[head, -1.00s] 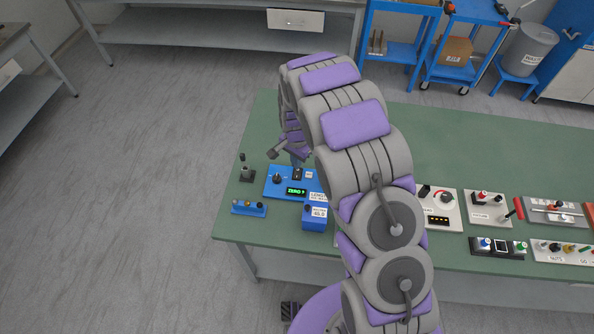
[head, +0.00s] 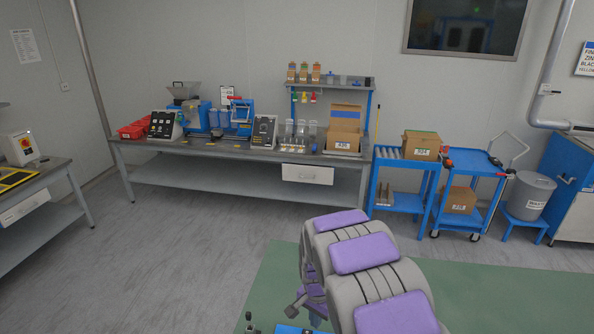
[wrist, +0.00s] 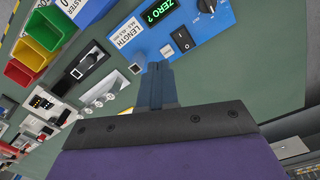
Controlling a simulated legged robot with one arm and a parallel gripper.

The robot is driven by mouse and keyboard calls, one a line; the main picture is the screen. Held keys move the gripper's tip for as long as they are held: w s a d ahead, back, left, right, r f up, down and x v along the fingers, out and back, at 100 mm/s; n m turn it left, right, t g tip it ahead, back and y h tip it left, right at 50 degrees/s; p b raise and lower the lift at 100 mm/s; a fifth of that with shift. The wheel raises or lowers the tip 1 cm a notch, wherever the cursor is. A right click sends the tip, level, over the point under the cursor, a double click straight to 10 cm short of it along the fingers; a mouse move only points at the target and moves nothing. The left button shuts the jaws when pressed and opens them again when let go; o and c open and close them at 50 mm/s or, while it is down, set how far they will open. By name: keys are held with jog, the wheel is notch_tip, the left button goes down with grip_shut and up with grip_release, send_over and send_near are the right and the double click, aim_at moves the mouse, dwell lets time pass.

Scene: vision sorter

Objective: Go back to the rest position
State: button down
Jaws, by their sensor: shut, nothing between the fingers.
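My gripper (wrist: 160,68) shows in the wrist view with its two dark blue fingers pressed together and nothing between them. It is over the green bench top (wrist: 240,75), close to a blue box (wrist: 180,28) with a green lit display, a black rocker switch, a dial and a "LENGTH" label. Whether the fingertips touch the box, I cannot tell. In the head view my grey and purple arm reaches over the green bench top (head: 262,290) at the lower right. The gripper end is mostly hidden there.
The wrist view shows green, red and yellow bins (wrist: 42,32) and several small switch panels at left. The head view shows a back bench (head: 240,155) with equipment, blue carts (head: 400,165), a grey bin (head: 528,195) and open floor at left.

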jog(key=s+d+r+n, duration=0.2)
jog(key=s+d+r, duration=0.2)
jog(key=s+r, duration=0.5)
jog(key=s+d+r+n, duration=0.1)
jog(key=s+r, duration=0.2)
jog(key=s, duration=0.6)
jog(key=s+d+r+n+g, duration=0.1)
jog(key=s+r, duration=0.3)
jog(key=s, duration=0.5)
jog(key=s+d+r+n, duration=0.3)
jog(key=s, duration=0.6)
jog(key=shift+r+g, duration=0.3)
jog(key=shift+r, duration=0.1)
